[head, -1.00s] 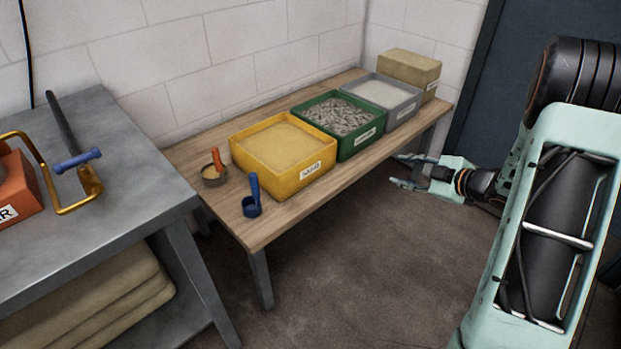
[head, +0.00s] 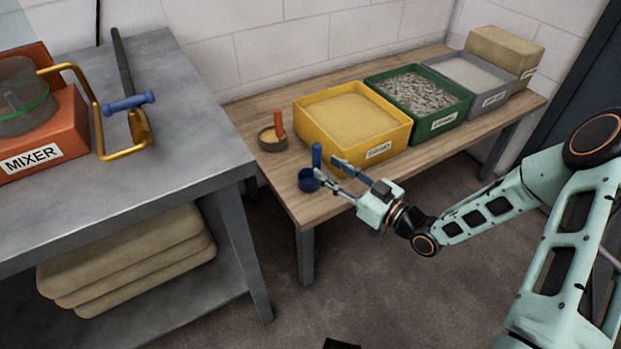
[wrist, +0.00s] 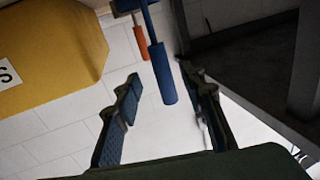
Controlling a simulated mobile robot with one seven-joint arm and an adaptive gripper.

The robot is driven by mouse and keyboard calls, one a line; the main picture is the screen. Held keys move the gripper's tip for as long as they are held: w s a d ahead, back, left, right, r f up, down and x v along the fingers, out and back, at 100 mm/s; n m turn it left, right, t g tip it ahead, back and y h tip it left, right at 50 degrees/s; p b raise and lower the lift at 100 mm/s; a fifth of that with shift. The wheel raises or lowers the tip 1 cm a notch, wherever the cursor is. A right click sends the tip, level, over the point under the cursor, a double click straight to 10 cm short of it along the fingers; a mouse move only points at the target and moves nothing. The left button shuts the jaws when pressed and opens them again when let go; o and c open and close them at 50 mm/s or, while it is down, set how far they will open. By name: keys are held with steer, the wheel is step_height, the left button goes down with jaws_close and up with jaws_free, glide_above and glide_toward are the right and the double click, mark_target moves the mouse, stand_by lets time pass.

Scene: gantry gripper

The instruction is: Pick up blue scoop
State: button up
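The blue scoop (head: 310,180) stands near the front left corner of the wooden table (head: 285,182), its handle upright. My gripper (head: 325,168) is open, with its fingers reaching toward the scoop from the right. In the wrist view the scoop's blue handle (wrist: 161,72) shows ahead of and between the open fingers (wrist: 165,95), and it looks apart from both. The scoop's cup is only partly seen at the top edge of that view.
A cup with an orange-handled tool (head: 272,137) stands behind the scoop. The yellow sand bin (head: 378,150) is close on the right, then the green gravel bin (head: 437,122) and a grey bin (head: 492,98). The metal bench with the mixer (head: 45,140) stands at the left.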

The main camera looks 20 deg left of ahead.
mark_target(320, 162)
steer(key=x, duration=0.2)
steer(key=b+x, duration=0.1)
steer(key=x, duration=0.2)
steer(key=shift+a+r, duration=0.2)
steer(key=shift+r, duration=0.05)
jaws_close()
